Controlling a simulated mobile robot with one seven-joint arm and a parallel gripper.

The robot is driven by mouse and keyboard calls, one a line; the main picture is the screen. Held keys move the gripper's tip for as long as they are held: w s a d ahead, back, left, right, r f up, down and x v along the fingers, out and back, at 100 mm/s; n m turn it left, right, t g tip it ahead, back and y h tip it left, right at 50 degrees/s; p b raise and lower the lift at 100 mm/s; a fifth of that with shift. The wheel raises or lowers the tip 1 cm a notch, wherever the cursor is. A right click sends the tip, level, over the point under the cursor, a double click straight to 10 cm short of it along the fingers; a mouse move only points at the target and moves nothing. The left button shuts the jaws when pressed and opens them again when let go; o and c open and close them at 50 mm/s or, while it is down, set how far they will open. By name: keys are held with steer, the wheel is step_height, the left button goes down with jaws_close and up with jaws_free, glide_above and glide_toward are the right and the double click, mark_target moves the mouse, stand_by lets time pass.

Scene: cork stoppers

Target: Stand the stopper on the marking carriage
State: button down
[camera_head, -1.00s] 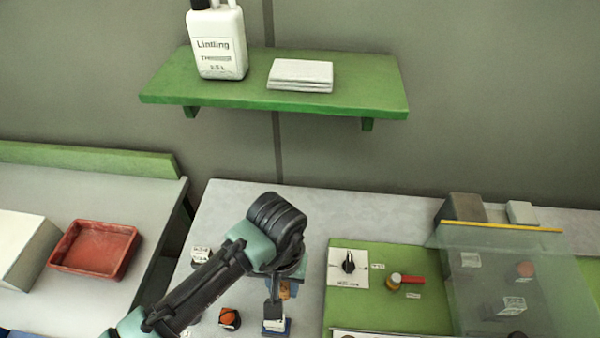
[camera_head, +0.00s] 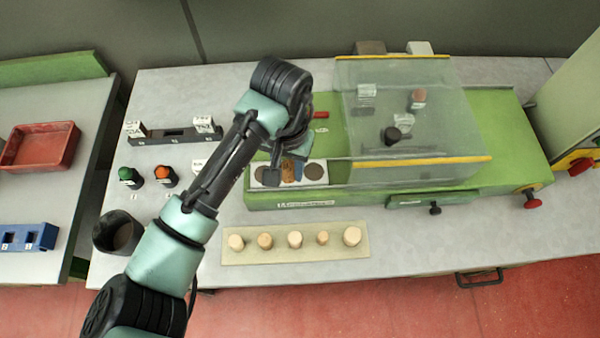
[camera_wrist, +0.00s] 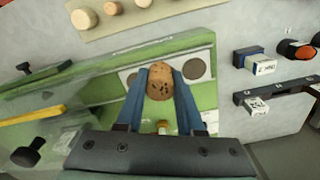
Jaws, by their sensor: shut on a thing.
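My gripper (camera_head: 286,168) is shut on a brown speckled cork stopper (camera_wrist: 160,84). In the wrist view its two blue fingers sit on either side of the stopper, and I look at the stopper's round end. The stopper is over a white plate (camera_head: 314,181) with dark round spots, at the left front of the green machine (camera_head: 258,199). In the wrist view the plate (camera_wrist: 210,66) shows a grey spot on each side of the stopper. Whether the stopper touches the plate cannot be told.
A clear guard (camera_head: 420,130) with a yellow edge covers the machine's middle. A beige board (camera_head: 280,254) with several pale stoppers lies in front. A dark cup (camera_head: 118,235), green and orange knobs (camera_head: 165,175) and a black rack (camera_head: 165,137) stand left. Bare bench lies around the board.

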mark_target(288, 165)
steer(key=w+r+m+b, duration=0.2)
steer(key=w+r+m, duration=0.2)
steer(key=m, duration=0.1)
step_height(288, 165, down, 5)
steer(key=shift+s+r+b, duration=0.1)
steer(key=shift+b, duration=1.15)
steer(key=shift+f+p, duration=0.4)
steer(key=shift+f, duration=2.05)
steer(key=shift+f, duration=0.15)
steer(key=c, duration=0.5)
jaws_free()
